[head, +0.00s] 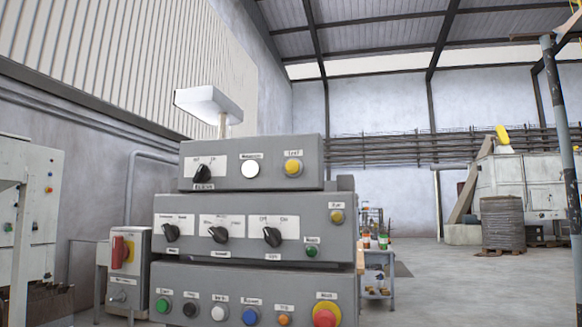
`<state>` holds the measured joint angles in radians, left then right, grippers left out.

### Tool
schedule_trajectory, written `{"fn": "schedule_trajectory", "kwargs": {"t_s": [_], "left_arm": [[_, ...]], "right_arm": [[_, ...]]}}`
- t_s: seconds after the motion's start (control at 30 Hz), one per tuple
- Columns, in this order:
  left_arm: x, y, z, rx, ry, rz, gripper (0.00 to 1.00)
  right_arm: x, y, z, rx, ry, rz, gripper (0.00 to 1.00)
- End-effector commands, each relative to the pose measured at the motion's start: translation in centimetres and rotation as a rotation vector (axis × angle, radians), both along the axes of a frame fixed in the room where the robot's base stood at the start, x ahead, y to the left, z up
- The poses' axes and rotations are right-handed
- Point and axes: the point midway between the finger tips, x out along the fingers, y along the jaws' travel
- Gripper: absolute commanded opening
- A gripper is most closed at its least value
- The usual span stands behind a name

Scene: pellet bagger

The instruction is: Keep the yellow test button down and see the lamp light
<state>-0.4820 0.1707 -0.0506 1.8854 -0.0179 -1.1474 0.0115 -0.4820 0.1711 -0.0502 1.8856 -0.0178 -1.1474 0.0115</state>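A grey control panel of stacked boxes stands in front of me. On its top box is a yellow button (293,167) with a small label that may read "Test". A round white button or lens (250,169) sits left of it. A second yellow button (337,216) is at the right of the middle box; its label is too small to read surely. A white lamp-like head (208,104) stands on a short post above the panel; I cannot tell whether it is lit. Nothing touches either yellow button. Neither of my grippers is in view.
The top box has a black selector knob (203,173); the middle box has several knobs and a green button (312,251). The bottom box holds several buttons, including a red one with a yellow surround (325,315). Open floor lies right.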

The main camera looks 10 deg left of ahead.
Motion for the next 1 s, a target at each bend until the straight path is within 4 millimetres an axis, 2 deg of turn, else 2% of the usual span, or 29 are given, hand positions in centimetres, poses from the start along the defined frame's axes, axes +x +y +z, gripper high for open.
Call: {"fn": "schedule_trajectory", "kwargs": {"t_s": [0.13, 0.17, 0.4, 1.0], "left_arm": [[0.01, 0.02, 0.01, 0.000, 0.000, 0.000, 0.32], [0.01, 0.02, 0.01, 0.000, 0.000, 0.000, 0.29], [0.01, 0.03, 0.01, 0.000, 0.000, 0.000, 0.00], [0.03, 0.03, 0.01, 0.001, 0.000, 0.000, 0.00]], "right_arm": [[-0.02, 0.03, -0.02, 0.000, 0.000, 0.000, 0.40], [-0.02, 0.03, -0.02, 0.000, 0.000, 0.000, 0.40], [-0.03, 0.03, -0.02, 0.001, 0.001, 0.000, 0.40], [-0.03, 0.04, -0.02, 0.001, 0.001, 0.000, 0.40]]}}
